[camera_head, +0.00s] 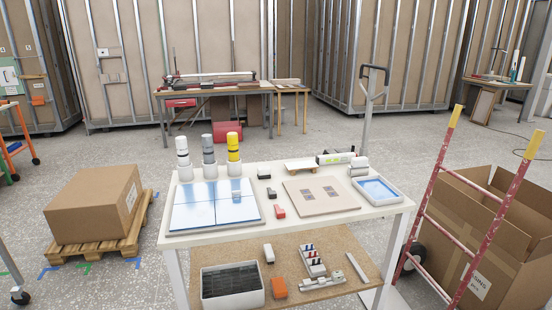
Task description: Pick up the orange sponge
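An orange block that looks like the sponge (279,287) lies on the lower shelf (340,270) of the white table, near its front edge. It sits just right of a white bin with a dark grid (232,288) and left of a small rack of bottles or tools. Its upper face is in plain view below the tabletop's front edge. My gripper is not in view.
The white tabletop (300,226) above the shelf bears a blue-white tiled panel (213,205), several bottles, a beige board (321,195) and a blue tray (377,190). A red hand truck (470,215) and cartons stand right. A carton on a pallet (95,248) stands left.

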